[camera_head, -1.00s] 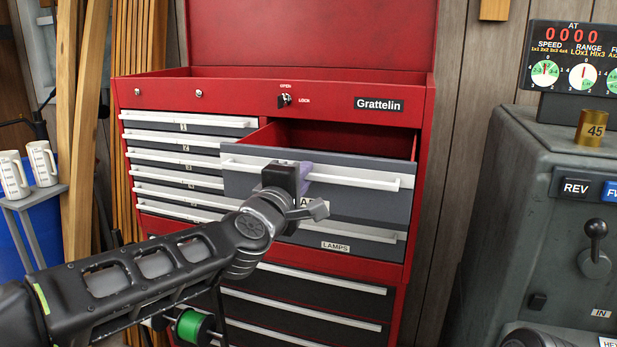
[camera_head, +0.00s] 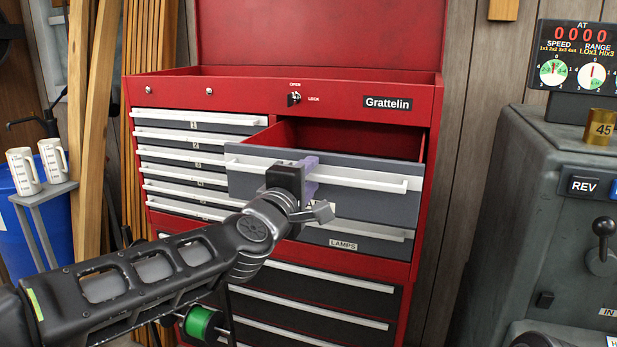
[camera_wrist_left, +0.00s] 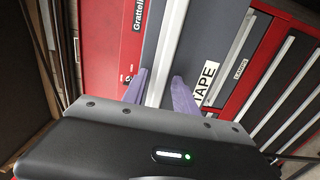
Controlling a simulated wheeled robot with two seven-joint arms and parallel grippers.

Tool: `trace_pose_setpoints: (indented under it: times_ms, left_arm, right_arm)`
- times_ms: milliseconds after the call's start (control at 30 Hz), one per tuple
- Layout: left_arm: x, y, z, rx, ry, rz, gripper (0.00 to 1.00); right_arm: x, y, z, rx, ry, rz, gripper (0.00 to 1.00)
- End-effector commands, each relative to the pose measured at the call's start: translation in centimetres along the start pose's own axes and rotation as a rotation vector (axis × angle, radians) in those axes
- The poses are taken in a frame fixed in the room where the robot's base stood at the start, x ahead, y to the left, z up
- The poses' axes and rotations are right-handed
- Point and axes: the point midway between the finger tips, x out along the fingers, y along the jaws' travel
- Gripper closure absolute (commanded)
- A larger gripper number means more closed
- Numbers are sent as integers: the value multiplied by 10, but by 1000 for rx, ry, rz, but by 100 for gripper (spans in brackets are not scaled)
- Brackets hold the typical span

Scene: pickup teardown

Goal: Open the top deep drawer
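The top deep drawer (camera_head: 384,203) is grey with a long white handle (camera_head: 368,183), and it stands pulled well out of the red tool chest (camera_head: 434,120). Its red inside shows behind the front. My left gripper (camera_head: 311,176) is at the left part of this handle, with its purple fingers spread above and below the bar. In the left wrist view the fingers (camera_wrist_left: 158,92) lie either side of the white handle bar (camera_wrist_left: 168,45), with a gap showing, beside a TAPE label (camera_wrist_left: 204,83). The right gripper is not in view.
A closed drawer marked LAMPS (camera_head: 343,245) is below. Several shallow closed drawers (camera_head: 190,150) are at left. A grey machine (camera_head: 560,190) stands at right.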

Motion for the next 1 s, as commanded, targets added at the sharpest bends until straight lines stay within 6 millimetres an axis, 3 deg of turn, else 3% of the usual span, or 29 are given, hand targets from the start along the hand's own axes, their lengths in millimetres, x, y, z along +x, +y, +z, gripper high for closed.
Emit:
trace_pose_setpoints:
  times_ms: [267, 700, 1000]
  left_arm:
    - [-11, 0, 0, 0, 0, 1, 65]
    - [-73, 0, 0, 0, 0, 1, 65]
    - [-78, 0, 0, 0, 0, 0, 65]
  right_arm:
    - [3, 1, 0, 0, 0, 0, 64]
    - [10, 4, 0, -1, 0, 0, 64]
    - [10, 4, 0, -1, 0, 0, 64]
